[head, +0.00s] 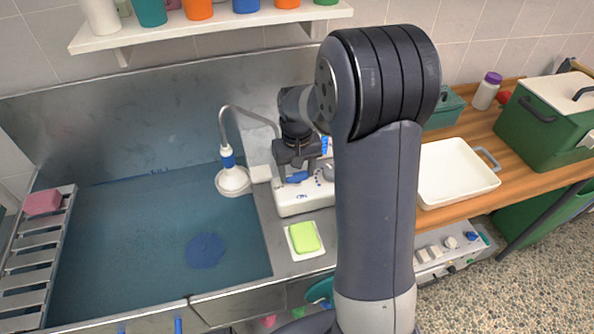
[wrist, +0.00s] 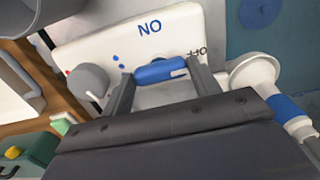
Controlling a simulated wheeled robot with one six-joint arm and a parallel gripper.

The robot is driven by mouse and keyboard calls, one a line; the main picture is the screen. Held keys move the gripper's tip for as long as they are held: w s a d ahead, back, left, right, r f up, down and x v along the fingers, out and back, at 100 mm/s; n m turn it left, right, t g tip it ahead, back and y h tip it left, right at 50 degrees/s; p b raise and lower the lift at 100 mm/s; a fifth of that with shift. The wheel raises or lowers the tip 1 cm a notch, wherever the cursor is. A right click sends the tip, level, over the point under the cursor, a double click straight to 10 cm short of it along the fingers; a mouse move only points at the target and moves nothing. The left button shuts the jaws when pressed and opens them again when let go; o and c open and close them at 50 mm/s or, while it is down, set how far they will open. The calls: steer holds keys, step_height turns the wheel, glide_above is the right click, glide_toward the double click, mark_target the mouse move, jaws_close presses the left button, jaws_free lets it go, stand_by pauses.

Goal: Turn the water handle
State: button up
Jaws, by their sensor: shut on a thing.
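The water handle is a blue bar on a white control box (head: 298,208). In the wrist view the handle (wrist: 160,71) lies nearly level, its right end a little higher, between my gripper's two fingers (wrist: 161,82). My gripper is shut on it.
A grey round knob (wrist: 89,82) sits beside the handle. A white shower head (head: 233,181) on a curved hose is close to the box's left. A green sponge (head: 304,237) lies in a dish in front. The blue-tinted basin (head: 130,240) is at left; a white tray (head: 455,175) stands right.

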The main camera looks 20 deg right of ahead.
mark_target(297, 174)
steer(key=shift+m, duration=0.3)
steer(key=o, duration=1)
step_height(297, 174, up, 11)
steer(key=b, duration=0.1)
steer(key=shift+f, duration=0.2)
step_height(297, 174, down, 10)
steer(key=shift+f+p, duration=0.1)
steer(key=shift+p, duration=0.4)
steer(key=shift+f, duration=0.25)
